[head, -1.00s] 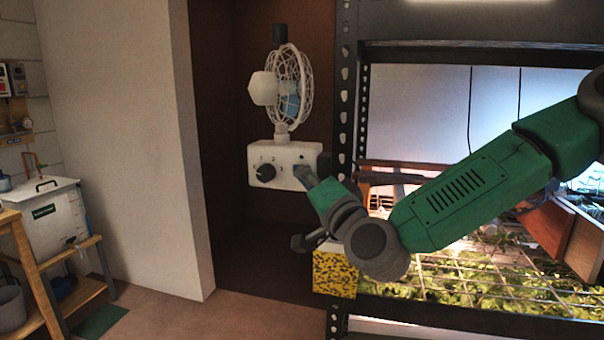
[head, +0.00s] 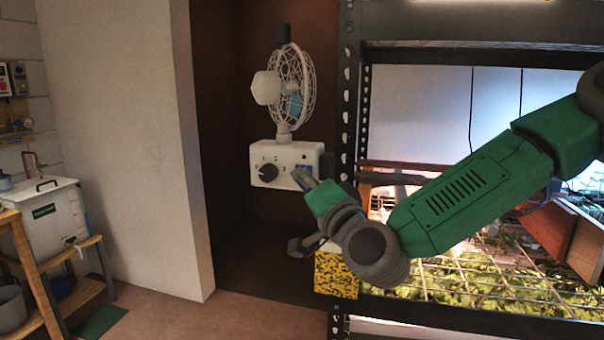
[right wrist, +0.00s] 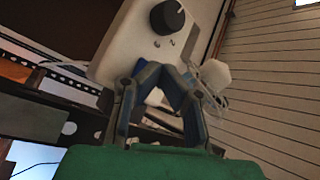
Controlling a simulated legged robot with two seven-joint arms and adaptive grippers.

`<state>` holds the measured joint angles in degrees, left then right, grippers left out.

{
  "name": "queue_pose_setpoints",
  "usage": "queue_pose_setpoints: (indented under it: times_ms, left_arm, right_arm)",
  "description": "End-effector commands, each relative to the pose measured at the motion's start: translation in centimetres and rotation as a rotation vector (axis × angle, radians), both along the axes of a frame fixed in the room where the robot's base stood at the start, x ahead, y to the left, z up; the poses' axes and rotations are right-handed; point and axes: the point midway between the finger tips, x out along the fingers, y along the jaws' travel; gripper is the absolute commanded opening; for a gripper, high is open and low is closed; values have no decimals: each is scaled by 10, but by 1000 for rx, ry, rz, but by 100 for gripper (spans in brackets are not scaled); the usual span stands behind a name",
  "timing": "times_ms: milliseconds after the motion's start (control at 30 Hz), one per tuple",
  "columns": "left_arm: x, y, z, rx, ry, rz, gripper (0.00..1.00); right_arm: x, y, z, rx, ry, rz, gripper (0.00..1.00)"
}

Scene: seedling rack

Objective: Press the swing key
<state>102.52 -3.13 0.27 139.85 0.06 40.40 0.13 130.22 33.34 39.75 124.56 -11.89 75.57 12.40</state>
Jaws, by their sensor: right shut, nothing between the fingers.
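The white fan (head: 286,90) stands on a white control box (head: 286,150) with a black round knob (head: 268,173) and a blue key (head: 303,169) at its right. My right gripper (head: 299,176) is at the lower right of the box front, just below the blue key. The fingers look close to the box, but I cannot tell if they touch it. In the right wrist view the closed fingers (right wrist: 163,72) point at the control box (right wrist: 125,45), below the knob (right wrist: 167,17), and hide part of its face. My left gripper is not in view.
A black perforated rack post (head: 347,110) stands right beside the box. A yellow-black block (head: 337,273) is below it. Lit seedling shelves (head: 450,275) lie behind my right arm. A pale wall (head: 125,150) is at left, with a white bin (head: 55,215) on a wooden stand.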

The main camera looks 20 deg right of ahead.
Motion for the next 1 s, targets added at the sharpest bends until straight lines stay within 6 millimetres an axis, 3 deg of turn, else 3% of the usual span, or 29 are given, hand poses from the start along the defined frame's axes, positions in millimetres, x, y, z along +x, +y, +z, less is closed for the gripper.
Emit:
queue_pose_setpoints:
  times_ms: [533, 1000]
  left_arm:
    - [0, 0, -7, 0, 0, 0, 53]
    - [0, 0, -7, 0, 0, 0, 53]
  right_arm:
    - [-43, 29, 0, 0, 0, 2, 0]
    - [-47, 31, 0, 1, 0, 0, 0]
